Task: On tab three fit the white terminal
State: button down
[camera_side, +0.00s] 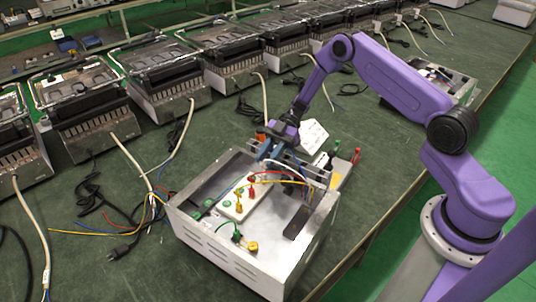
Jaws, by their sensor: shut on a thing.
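The open metal housing (225,255) of the heating element stands on the green bench. My gripper (270,155) is over its back edge, with blue fingers pointing down. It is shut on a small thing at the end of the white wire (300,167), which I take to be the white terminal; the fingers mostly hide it. A pale block (229,212) inside carries red, yellow and green terminals. I cannot tell which tab is number three.
A yellow round terminal (252,246) on a green wire lies in the front of the housing. Red and green handles (338,146) stand behind its right side. Other heater units (160,75) line the back. Loose cables (110,220) lie on the left.

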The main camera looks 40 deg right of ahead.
jog(key=shift+f, duration=0.5)
jog(key=c, duration=0.8)
grip_release()
jog(key=shift+d, duration=0.1)
jog(key=v, duration=1.7)
jog(key=shift+d, duration=0.15)
